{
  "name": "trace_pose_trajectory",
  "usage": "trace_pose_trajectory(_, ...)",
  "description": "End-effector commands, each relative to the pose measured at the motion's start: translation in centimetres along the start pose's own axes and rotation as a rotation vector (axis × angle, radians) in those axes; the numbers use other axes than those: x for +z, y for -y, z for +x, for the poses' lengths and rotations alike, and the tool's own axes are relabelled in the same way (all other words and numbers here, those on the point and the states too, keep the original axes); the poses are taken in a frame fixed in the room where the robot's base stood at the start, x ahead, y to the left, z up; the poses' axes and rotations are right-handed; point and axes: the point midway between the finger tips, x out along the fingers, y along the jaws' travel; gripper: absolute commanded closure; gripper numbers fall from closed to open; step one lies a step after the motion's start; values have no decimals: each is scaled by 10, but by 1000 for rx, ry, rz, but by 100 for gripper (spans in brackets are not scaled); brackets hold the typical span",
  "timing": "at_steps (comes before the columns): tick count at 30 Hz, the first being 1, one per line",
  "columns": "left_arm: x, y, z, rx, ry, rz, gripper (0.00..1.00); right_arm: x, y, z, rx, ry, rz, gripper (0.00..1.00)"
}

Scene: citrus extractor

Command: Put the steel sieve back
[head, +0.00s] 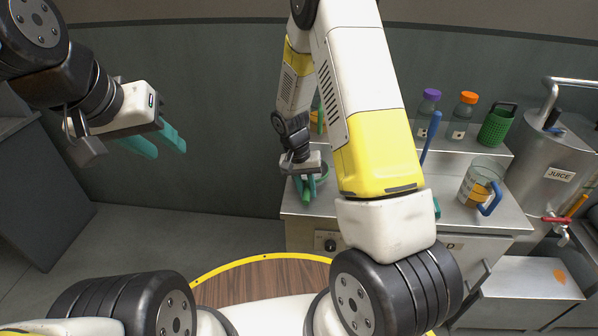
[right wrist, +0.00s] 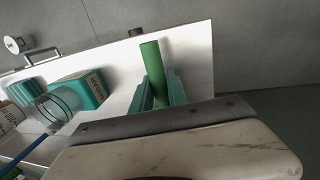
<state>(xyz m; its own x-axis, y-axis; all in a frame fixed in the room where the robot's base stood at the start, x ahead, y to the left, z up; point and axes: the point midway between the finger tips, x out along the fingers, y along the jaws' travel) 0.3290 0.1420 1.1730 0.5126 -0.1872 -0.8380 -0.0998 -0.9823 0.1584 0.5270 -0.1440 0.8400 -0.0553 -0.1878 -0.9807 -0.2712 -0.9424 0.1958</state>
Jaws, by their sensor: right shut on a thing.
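My right gripper (head: 305,188) is above the near left corner of the counter, its teal fingers closed on a green rod-like handle (right wrist: 152,72). The handle sticks out past the fingertips in the right wrist view, and it also shows in the head view (head: 306,198). What the handle belongs to is hidden by the gripper, so I cannot tell if it is the sieve's. A thin round rim (right wrist: 62,103) beside a blue stick (right wrist: 28,152) shows in the right wrist view; I cannot tell what it is. My left gripper (head: 160,143) is empty in the air, fingers apart.
The steel counter (head: 462,216) bears a glass jug with a blue handle (head: 481,186). Behind are purple-capped (head: 428,102) and orange-capped (head: 464,112) bottles and a green basket (head: 496,127). A steel juice tank (head: 545,160) stands right. A teal sugar box (right wrist: 82,90) is left of the handle.

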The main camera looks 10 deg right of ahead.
Motion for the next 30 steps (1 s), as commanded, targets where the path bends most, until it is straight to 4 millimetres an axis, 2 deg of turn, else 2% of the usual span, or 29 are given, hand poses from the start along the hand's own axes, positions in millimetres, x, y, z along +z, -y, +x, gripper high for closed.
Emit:
trace_pose_trajectory(9,0,0,0,0,0,0,63,0,1,3,-1,-1,0,100)
trace_pose_trajectory(10,0,0,0,0,0,0,63,0,1,3,-1,-2,0,77)
trace_pose_trajectory(13,0,0,0,0,0,0,63,0,1,2,-1,-2,0,59)
trace_pose_trajectory(23,0,0,0,0,0,0,63,0,0,1,-1,-2,0,59)
trace_pose_trajectory(26,0,0,0,0,0,0,63,-1,0,-8,-2,-4,0,59)
trace_pose_trajectory(30,0,0,0,0,0,0,63,-1,1,-32,-3,-6,0,59)
